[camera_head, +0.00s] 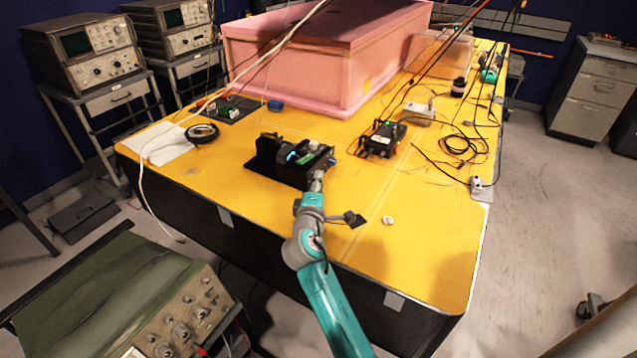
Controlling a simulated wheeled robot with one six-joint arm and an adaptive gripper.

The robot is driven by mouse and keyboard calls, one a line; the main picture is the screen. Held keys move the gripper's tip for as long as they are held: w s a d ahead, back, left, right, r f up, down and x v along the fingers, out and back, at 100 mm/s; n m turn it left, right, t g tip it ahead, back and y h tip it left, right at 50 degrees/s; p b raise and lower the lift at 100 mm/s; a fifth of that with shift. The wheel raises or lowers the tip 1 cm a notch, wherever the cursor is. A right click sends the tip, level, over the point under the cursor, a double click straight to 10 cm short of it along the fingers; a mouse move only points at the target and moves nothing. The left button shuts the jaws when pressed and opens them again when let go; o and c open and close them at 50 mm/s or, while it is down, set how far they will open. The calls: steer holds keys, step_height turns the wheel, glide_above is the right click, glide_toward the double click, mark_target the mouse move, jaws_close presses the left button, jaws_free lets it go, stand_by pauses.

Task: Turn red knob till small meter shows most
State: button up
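My teal and grey arm reaches in from the bottom centre of the head view. Its end, my gripper (318,179), is at the front right corner of a low black device (275,160) on the yellow table. It looks very close to the device; I cannot tell whether they touch. The fingers are too small and dark to show whether they are open or shut. A black box with cables (383,138) sits to the right. I cannot make out a red knob or a small meter; they are hidden or too small.
The yellow table (420,235) is bare at its front right, apart from a small white piece (388,221). A pink foam box (300,75) stands behind the black device. Loose cables lie at right, and a white cable hangs over the left front edge. Oscilloscopes (85,50) stand at the left.

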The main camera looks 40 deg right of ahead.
steer(key=shift+w+d, duration=0.3)
steer(key=shift+c, duration=0.2)
jaws_close()
steer(key=g+y, duration=0.1)
steer(key=r+m+g+y, duration=0.1)
steer(key=y, duration=0.1)
steer(key=shift+d, duration=0.1)
steer(key=shift+d+r+m+g+y, duration=0.1)
steer(key=shift+m+g+y, duration=0.4)
steer(key=shift+y, duration=0.5)
steer(key=shift+d+m+g+y, duration=0.1)
steer(key=shift+m+g+y, duration=0.2)
steer(key=shift+g+y, duration=0.55)
